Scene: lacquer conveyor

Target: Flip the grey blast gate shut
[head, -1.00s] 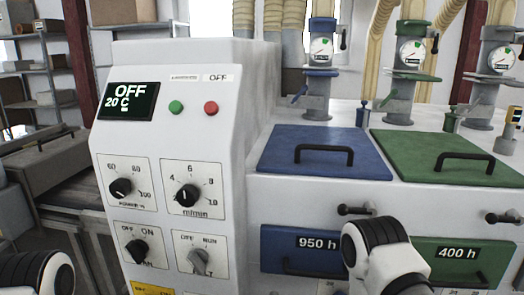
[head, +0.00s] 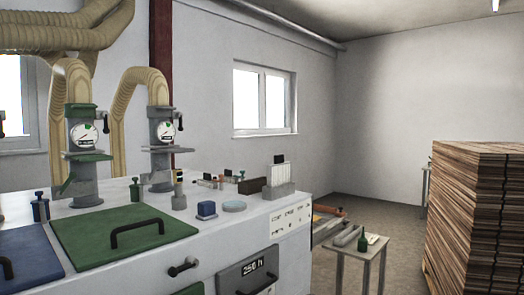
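The grey duct stack (head: 160,160) stands at the back of the machine top, right of a green one. It carries a round dial gauge (head: 166,131) and a grey blast gate plate (head: 172,149) below the dial. A small black lever (head: 180,122) sits at its upper right side. I cannot tell from this view whether the gate is open or shut. Neither gripper is in view.
The green duct stack (head: 83,165) and a green lid with black handle (head: 120,236) lie to the left. Small items, including a blue block (head: 206,209), sit on the machine top. A side table (head: 350,251) and stacked boards (head: 480,220) stand right.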

